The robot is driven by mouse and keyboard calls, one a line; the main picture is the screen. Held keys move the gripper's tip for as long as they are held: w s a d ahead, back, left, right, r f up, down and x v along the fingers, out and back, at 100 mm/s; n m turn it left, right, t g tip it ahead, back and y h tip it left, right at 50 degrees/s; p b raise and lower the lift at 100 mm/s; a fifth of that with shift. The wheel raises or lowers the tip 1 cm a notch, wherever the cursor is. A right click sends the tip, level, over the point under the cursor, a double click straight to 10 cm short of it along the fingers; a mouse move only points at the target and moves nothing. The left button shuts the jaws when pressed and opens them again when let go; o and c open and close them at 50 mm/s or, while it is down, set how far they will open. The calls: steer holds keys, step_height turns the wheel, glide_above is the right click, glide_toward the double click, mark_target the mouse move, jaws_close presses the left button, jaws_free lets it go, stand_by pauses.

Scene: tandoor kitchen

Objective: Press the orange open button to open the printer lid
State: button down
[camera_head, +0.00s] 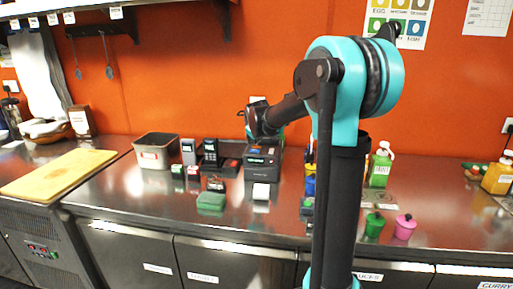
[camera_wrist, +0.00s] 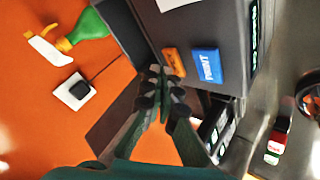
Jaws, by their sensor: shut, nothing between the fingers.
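The dark printer (camera_head: 262,165) stands on the steel counter in the head view, with a white paper slip at its front. In the wrist view the printer's dark body (camera_wrist: 215,30) fills the upper middle. The orange button (camera_wrist: 175,60) sits near its edge, beside a blue button (camera_wrist: 206,64) marked PRINT. My gripper (camera_wrist: 163,88) is shut and empty, its fingertips just below the orange button in the picture. I cannot tell whether the fingertips touch it. The lid looks closed in the head view. My arm reaches over the printer there, and the fingertips are hard to make out.
Card terminals (camera_head: 211,152) and a grey bin (camera_head: 155,150) stand left of the printer. A green sponge (camera_head: 211,201) lies in front. A green spray bottle (camera_head: 380,168) stands to the right; the wall socket (camera_wrist: 74,91) shows in the wrist view.

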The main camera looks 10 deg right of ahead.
mark_target(256, 147)
steer(key=shift+r, duration=0.3)
steer(key=shift+r, duration=2.5)
